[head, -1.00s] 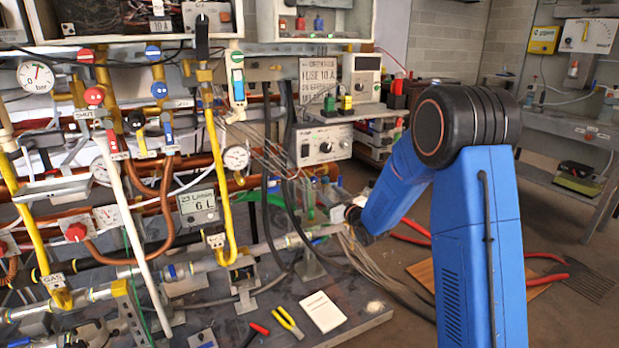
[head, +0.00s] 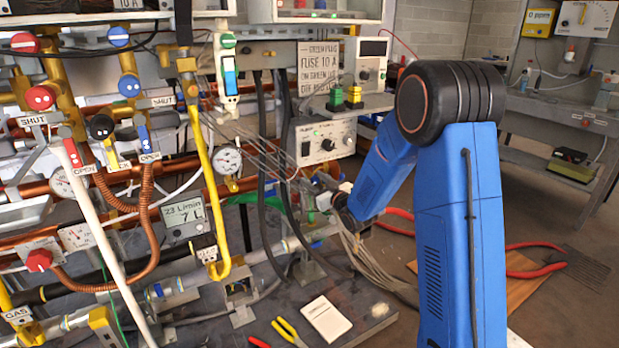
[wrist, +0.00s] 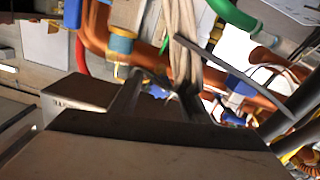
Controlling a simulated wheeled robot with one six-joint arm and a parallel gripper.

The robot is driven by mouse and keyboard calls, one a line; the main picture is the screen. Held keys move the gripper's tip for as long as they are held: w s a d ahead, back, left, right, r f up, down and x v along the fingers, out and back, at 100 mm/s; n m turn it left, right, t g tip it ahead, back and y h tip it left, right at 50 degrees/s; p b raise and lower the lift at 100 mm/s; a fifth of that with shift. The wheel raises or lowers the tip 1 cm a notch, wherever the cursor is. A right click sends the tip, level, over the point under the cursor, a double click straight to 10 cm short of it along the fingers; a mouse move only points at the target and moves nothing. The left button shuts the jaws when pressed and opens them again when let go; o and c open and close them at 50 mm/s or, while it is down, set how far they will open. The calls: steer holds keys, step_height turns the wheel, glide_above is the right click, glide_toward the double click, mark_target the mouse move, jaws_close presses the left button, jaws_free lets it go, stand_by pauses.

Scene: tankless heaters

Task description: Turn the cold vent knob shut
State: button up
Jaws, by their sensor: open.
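Two round blue knobs show on the brass piping at the upper left of the head view, an upper one (head: 118,36) and a lower one (head: 129,86). I cannot read which is the cold vent knob. A "SHUT" tag is to the right of the lower blue knob. My gripper (wrist: 165,95) is open in the wrist view, with dark fingers and nothing clearly held between them. In the head view my arm's end is low, at the middle, well right of both blue knobs. The fingers are hard to make out there. No blue round knob is clear in the wrist view.
Two red knobs (head: 39,97) and a black knob (head: 100,126) are close to the blue ones. A white pole (head: 95,225) and a yellow pipe (head: 207,170) cross in front. Grey cables (head: 375,260) hang by my arm's end. Pliers and a white pad (head: 326,318) lie on the bench.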

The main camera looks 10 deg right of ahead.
steer(key=c, duration=1)
steer(key=shift+c, duration=0.2)
steer(key=shift+m, duration=0.3)
steer(key=m, duration=0.3)
steer(key=shift+m, duration=0.3)
steer(key=m, duration=1.1)
steer(key=shift+d+f, duration=0.1)
steer(key=m, duration=0.6)
steer(key=shift+f+m, duration=0.1)
steer(key=shift+m, duration=0.2)
